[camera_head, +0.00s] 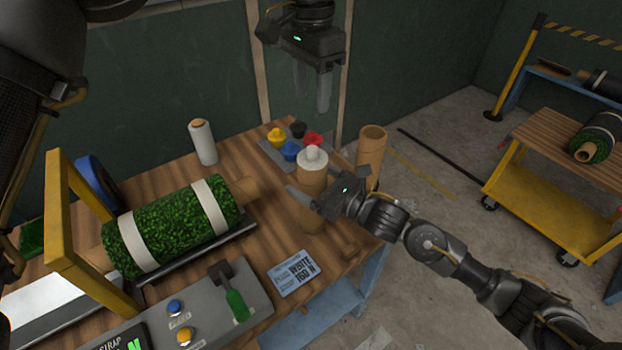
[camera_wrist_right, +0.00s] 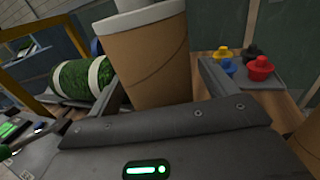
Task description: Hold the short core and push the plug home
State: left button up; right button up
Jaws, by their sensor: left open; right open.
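The short cardboard core (camera_head: 311,184) stands upright on the wooden bench. A white plug (camera_head: 312,157) sits in its top end, its flange and knob showing above the rim; how deep it sits I cannot tell. My right gripper (camera_head: 310,190) is open with its fingers on either side of the core. In the right wrist view the core (camera_wrist_right: 148,62) stands between the fingers, with the white plug (camera_wrist_right: 135,18) at its top; contact is unclear. My left gripper (camera_head: 312,103) is open and empty, pointing down above the plug, apart from it.
A taller open cardboard tube (camera_head: 371,155) stands just right of the core. A tray (camera_head: 268,156) with coloured plugs lies behind it. A white roll (camera_head: 203,143), a strapped turf roll (camera_head: 170,230), a label card (camera_head: 291,274) and a control panel (camera_head: 205,310) occupy the left and front.

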jog(key=v, duration=1.2)
jog(key=shift+f, duration=0.1)
